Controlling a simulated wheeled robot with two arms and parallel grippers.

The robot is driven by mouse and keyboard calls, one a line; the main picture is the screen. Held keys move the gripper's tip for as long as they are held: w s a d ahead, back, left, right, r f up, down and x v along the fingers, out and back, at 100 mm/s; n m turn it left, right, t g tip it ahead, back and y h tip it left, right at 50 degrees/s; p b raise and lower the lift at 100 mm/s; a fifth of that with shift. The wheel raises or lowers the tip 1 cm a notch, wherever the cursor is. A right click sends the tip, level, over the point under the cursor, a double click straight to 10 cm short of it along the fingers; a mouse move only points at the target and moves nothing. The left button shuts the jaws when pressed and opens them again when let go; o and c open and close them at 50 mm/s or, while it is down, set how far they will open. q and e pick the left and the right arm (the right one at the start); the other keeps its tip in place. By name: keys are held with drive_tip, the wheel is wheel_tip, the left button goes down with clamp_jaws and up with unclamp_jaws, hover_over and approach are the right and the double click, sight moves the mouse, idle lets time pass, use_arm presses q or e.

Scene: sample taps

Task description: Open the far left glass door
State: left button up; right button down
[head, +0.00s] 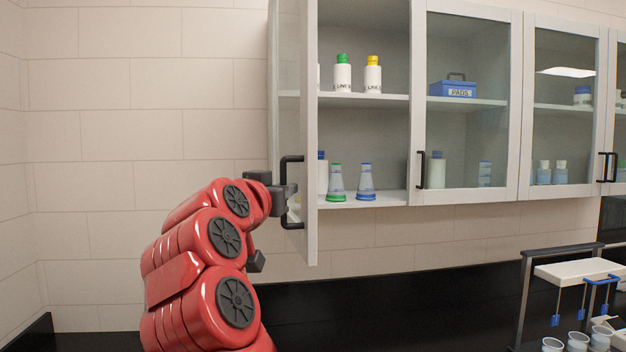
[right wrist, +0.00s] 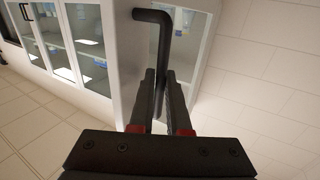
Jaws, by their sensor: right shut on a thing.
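The far left glass door (head: 310,130) of the white wall cabinet stands swung wide open, its edge towards me and its outer face to the left. Its black bar handle (head: 292,225) is on that outer face. My right gripper (head: 284,192) is at the handle, its red arm rising from below. In the right wrist view the two fingers (right wrist: 159,80) are closed around the upright bar of the handle (right wrist: 155,16). My left gripper is not in view.
The open cabinet holds several bottles and two flasks (head: 336,183) on its shelves. The adjoining glass door (head: 466,135) is shut, with a blue box (head: 452,88) behind it. A rack with cups (head: 575,270) stands at lower right. Bare tiled wall lies left of the cabinet.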

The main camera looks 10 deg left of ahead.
drive_tip(key=shift+s+a+r+m+h+p, duration=0.1)
drive_tip(key=shift+s+a+m+h+p, duration=0.05)
drive_tip(key=shift+a, duration=0.3)
drive_tip(key=shift+s+a+r+m+h+p, duration=0.1)
drive_tip(key=shift+s+a+m+h+p, duration=0.05)
drive_tip(key=shift+a, duration=0.3)
drive_tip(key=c, duration=1.2)
unclamp_jaws()
drive_tip(key=shift+w, duration=0.1)
drive_tip(key=shift+o, duration=0.2)
drive_tip(key=s+a+b, duration=0.3)
drive_tip(key=s, duration=1.4)
drive_tip(key=shift+a+f, duration=0.2)
drive_tip(key=shift+f, duration=0.05)
drive_tip(key=shift+w, duration=0.1)
